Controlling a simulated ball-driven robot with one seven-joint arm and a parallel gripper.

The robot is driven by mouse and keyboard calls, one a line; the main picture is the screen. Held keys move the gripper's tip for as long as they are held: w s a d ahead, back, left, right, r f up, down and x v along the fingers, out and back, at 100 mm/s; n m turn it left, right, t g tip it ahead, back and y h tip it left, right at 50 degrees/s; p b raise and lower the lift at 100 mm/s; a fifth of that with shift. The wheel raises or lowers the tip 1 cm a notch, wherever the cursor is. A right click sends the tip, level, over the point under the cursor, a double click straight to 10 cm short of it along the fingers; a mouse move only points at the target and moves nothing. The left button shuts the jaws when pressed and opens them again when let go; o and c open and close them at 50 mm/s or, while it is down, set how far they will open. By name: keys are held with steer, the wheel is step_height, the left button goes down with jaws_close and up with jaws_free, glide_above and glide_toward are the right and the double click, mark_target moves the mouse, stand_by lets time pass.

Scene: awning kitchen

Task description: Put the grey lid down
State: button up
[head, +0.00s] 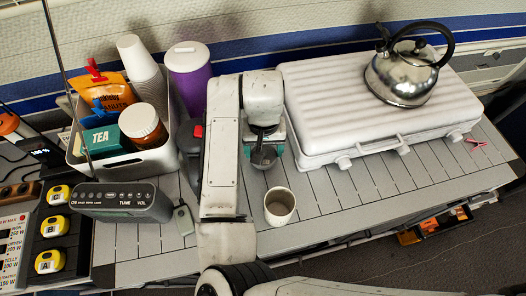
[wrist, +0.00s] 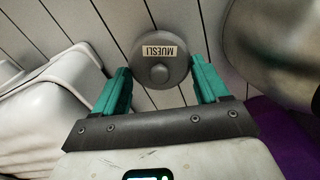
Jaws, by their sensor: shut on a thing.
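The grey lid (wrist: 160,42) is round, with a central knob and a MUESLI label. In the wrist view it sits between the teal fingers of my gripper (wrist: 161,72). My gripper (head: 265,158) is shut on it, pointing down over the slatted table (head: 340,200). In the head view the lid (head: 264,156) shows as a dark shape under my gripper, partly hidden by it. I cannot tell whether the lid touches the table or hangs just above it.
A white ribbed case (head: 330,110) bearing a steel kettle (head: 405,75) lies right of my gripper. A beige cup (head: 280,206) stands in front. A purple canister (head: 190,80), a filled bin (head: 130,165) and a radio (head: 120,202) are left. Bare slats lie right of the cup.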

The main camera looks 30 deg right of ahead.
mark_target(263, 149)
steer(key=shift+w+f+p, duration=0.15)
steer(key=shift+f+p, duration=0.05)
steer(key=shift+f, duration=0.7)
steer(key=shift+w+f+p, duration=0.1)
steer(key=shift+f+p, duration=0.05)
steer(key=shift+f, duration=0.7)
steer(key=shift+f, duration=0.15)
steer(key=o, duration=1)
step_height(263, 149, up, 12)
steer(key=shift+r+b, duration=0.2)
steer(key=shift+b, duration=0.3)
